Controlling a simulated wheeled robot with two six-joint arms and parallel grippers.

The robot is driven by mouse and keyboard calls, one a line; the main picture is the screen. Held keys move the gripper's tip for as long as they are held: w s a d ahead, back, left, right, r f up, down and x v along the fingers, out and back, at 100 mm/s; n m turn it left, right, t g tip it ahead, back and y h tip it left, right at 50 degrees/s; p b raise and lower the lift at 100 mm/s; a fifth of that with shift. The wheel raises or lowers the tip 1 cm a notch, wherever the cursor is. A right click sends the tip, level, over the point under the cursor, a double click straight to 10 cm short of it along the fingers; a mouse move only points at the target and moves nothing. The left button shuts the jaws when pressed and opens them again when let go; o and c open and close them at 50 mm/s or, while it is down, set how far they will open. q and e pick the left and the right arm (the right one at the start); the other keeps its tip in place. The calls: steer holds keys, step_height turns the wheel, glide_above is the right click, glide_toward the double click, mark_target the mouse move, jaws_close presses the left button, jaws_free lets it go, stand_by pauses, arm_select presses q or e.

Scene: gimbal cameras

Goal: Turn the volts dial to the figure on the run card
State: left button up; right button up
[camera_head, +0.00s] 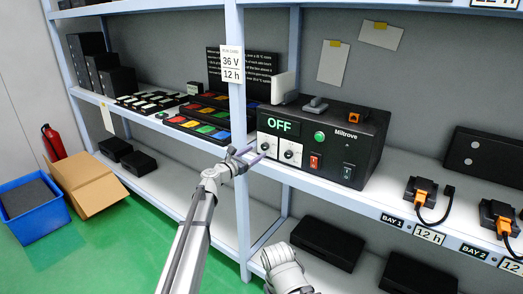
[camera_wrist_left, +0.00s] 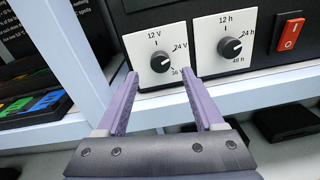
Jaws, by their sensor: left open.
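The run card (camera_head: 231,64) on the shelf post reads 36 V and 12 h. The black charger box (camera_head: 338,140) stands on the shelf, its display (camera_head: 280,124) showing OFF. The volts dial (camera_wrist_left: 160,62) is a black knob on a white plate marked 12 V, 24 V and 36 V; its pointer is too small to read surely. The 12 h to 48 h dial (camera_wrist_left: 229,47) is to its right. My left gripper (camera_wrist_left: 160,76) is open and empty, its fingertips just below and either side of the volts knob. It also shows in the head view (camera_head: 250,154). My right gripper is not visible.
A red switch (camera_wrist_left: 289,33) is right of the dials. The blue-grey shelf post (camera_head: 239,180) stands close beside my left gripper. Trays of coloured blocks (camera_head: 197,128) lie to the left. Bays with orange-plugged units (camera_head: 421,190) are to the right.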

mark_target(263, 148)
arm_select(q)
steer(key=x, duration=0.5)
jaws_close()
stand_by(0.5)
